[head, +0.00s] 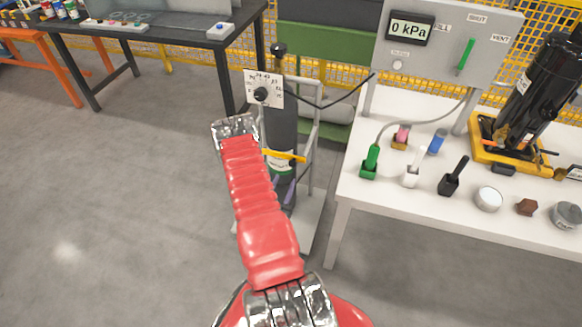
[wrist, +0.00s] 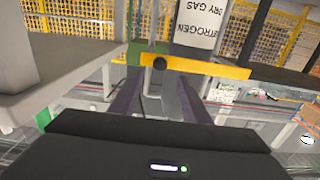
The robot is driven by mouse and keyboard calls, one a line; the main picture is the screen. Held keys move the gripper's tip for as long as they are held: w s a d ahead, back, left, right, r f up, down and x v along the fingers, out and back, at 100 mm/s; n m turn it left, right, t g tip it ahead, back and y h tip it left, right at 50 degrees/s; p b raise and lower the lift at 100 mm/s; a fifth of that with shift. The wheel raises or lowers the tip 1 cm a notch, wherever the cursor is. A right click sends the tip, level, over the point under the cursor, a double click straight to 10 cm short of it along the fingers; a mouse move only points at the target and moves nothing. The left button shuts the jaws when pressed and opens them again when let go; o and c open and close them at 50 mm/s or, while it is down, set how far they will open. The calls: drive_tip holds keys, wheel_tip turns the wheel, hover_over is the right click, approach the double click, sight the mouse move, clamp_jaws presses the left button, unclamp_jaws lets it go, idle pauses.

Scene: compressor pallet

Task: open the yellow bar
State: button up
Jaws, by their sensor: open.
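The yellow bar (head: 284,156) runs across the front of a dark gas cylinder (head: 283,128) held in a grey frame. The bar looks closed across the cylinder. My gripper (head: 284,183) is just below the bar in the head view, partly hidden behind my red arm. In the wrist view my gripper (wrist: 155,82) has two dark fingers apart with nothing between them, pointing toward the knob end. I cannot tell whether they touch the bar.
The white table (head: 350,205) on the right holds a green-handled tool, a black pump in a yellow base and small parts. A gauge panel (head: 450,45) stands on it. A dark workbench (head: 160,25) is at the back left. The grey floor at left is clear.

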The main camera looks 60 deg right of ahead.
sight(291, 165)
drive_tip(key=d, duration=0.3)
drive_tip(key=w+d, duration=0.1)
drive_tip(key=d, duration=0.5)
drive_tip(key=shift+w, duration=0.25)
clamp_jaws()
